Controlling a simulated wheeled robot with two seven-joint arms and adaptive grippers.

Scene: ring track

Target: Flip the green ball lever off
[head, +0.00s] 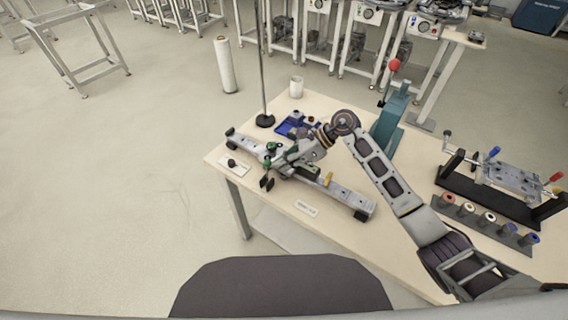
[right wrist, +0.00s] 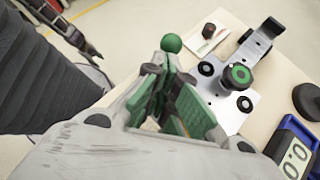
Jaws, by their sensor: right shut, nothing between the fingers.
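A green ball (right wrist: 171,43) shows in the right wrist view just beyond my right fingertips; most of its lever is hidden behind them. My right gripper (right wrist: 168,78) is shut and holds nothing. Whether its fingers touch the ball or lever is unclear. In the head view my right gripper (head: 277,163) is low over the grey rail fixture (head: 345,194) on the table, and the ball is too small to tell apart there. A green-and-black round knob (right wrist: 240,74) sits on the fixture to the right of the ball.
A blue digital gauge (right wrist: 292,150) lies at the right wrist view's lower right. On the table (head: 350,235), a black stand pole (head: 263,80), a white cup (head: 296,87) and a teal press (head: 391,122) stand behind the fixture. A row of rollers (head: 489,217) is at right.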

